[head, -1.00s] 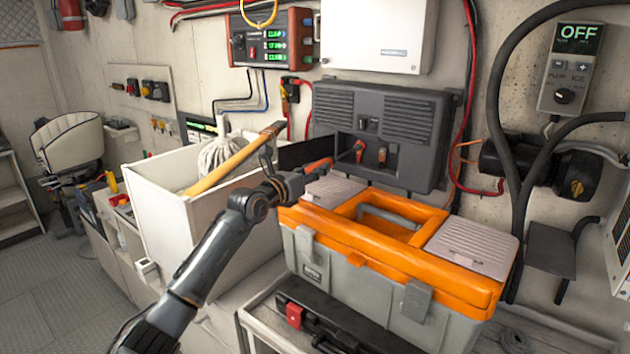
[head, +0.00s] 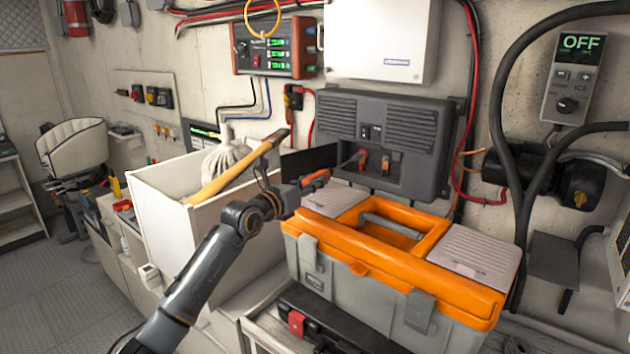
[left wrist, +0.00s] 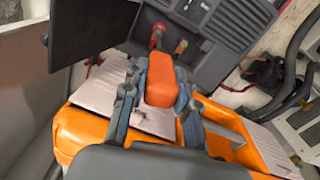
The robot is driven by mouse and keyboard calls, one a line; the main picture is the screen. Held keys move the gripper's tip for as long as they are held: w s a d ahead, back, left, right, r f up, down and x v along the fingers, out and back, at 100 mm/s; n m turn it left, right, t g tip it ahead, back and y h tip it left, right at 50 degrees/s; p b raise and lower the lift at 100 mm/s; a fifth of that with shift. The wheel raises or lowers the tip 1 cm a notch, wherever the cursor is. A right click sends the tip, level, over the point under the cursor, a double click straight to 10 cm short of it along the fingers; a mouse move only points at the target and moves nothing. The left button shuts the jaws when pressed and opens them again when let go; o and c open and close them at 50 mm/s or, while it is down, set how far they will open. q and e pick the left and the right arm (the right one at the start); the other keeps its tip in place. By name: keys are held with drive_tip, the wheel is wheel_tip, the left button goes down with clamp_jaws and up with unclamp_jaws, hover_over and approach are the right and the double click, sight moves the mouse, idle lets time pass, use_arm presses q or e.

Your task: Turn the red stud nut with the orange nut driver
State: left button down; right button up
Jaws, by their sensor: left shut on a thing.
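My left gripper (head: 302,186) is shut on the orange nut driver (head: 317,178), just above the back left of the toolbox and in front of the grey wall unit. In the left wrist view, the driver's orange handle (left wrist: 161,80) lies between the two fingers. The red stud nut (head: 361,156) is on the recessed front of the grey unit. It also shows in the left wrist view (left wrist: 157,31), beyond the handle. A copper-coloured stud (head: 385,165) is to its right. I cannot tell whether the driver's tip touches the red nut. My right gripper is out of view.
An orange and grey toolbox (head: 375,265) stands close under my left gripper. A white bin (head: 165,222) with a mop and a wooden handle (head: 232,172) is at the left. The grey wall unit (head: 420,135) has louvred panels. Hoses and cables run at the right.

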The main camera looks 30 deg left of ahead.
sight(305, 184)
use_arm(q)
drive_tip(key=shift+s+a+r, duration=0.1)
drive_tip(key=shift+s, duration=0.9)
drive_tip(key=shift+s+a+r, duration=0.1)
drive_tip(key=shift+s, duration=0.9)
drive_tip(key=shift+f, duration=0.15)
